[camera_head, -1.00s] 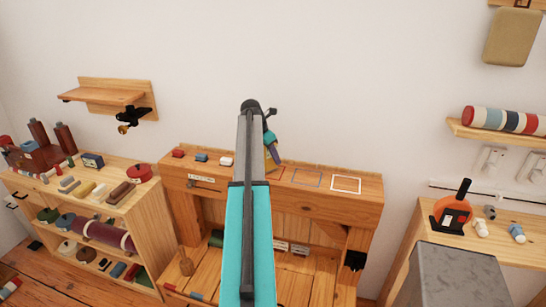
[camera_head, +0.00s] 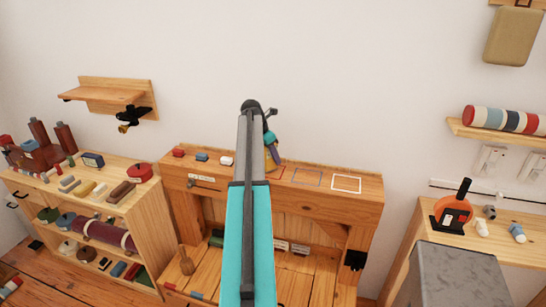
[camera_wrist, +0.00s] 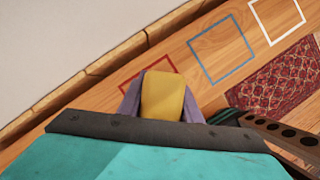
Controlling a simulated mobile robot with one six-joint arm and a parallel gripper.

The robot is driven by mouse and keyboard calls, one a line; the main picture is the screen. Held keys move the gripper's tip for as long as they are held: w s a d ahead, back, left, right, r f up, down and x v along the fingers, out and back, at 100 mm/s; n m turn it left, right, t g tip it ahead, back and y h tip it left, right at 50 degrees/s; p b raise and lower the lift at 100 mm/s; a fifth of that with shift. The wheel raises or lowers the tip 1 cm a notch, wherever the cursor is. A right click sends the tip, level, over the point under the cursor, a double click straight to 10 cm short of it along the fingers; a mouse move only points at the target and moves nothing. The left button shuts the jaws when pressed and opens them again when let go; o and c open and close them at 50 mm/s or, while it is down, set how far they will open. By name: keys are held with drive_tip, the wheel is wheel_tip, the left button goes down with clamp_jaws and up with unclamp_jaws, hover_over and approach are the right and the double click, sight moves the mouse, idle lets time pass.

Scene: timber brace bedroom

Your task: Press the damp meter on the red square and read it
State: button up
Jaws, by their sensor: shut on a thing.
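The red square (camera_wrist: 148,72) is an outline on the wooden bench top, partly hidden behind my gripper in the wrist view. In the head view only its right part (camera_head: 281,172) shows beside my arm. My gripper (camera_wrist: 160,100) is shut on a yellow block-like thing, which I take to be the damp meter (camera_wrist: 162,95). The meter overlaps the red outline in the wrist view. I cannot tell whether it touches the wood. No reading is visible. In the head view my gripper (camera_head: 272,150) is over the bench top, and the meter is mostly hidden.
Blue (camera_head: 307,178) and white (camera_head: 346,184) square outlines lie right of the red one. Small red (camera_head: 178,153), blue (camera_head: 201,157) and white (camera_head: 226,161) blocks stand to the left on the bench top. The wall (camera_head: 330,90) rises close behind.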

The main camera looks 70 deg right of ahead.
drive_tip(key=shift+f, duration=0.5)
idle(2.8)
drive_tip(key=shift+r+p, duration=0.15)
drive_tip(key=shift+p, duration=0.2)
drive_tip(key=shift+r+p, duration=2.35)
drive_tip(key=shift+r, duration=1.15)
